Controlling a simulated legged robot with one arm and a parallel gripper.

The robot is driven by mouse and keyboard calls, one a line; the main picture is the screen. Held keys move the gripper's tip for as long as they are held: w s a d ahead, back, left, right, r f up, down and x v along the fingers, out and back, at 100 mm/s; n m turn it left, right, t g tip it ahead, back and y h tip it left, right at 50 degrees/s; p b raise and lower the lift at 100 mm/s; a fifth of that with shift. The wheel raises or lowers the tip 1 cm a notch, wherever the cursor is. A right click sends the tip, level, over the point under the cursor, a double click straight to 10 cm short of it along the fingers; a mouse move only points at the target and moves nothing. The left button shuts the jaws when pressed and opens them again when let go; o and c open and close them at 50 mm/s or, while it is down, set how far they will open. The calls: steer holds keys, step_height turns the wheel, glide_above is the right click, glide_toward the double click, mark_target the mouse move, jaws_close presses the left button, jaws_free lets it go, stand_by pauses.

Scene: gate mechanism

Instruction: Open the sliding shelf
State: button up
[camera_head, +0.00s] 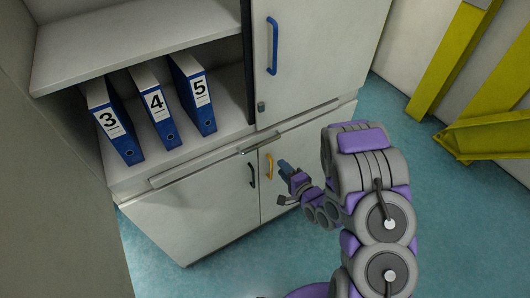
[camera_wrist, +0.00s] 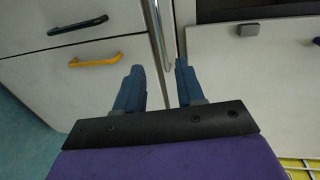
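The sliding shelf front (camera_head: 180,178) is a thin pale strip between the open binder compartment and the lower doors. My gripper (camera_head: 282,182) is to the right of the bar, in front of the lower right door. In the wrist view my gripper (camera_wrist: 162,72) has two blue fingers apart with nothing held. Whether a finger touches the bar cannot be told.
The lower doors have a black handle (camera_head: 252,174) and a yellow handle (camera_head: 269,166). The upper door has a blue handle (camera_head: 272,45) and a small lock (camera_head: 261,106). Blue binders (camera_head: 155,105) stand at left. Yellow beams (camera_head: 480,80) stand at right; blue floor (camera_head: 440,210) is free.

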steer(key=b, duration=0.7)
glide_toward(261, 146)
steer(key=b+x, duration=0.1)
steer(key=x, duration=0.7)
steer(key=shift+w+f, duration=0.15)
jaws_close()
steer(key=shift+f, duration=0.1)
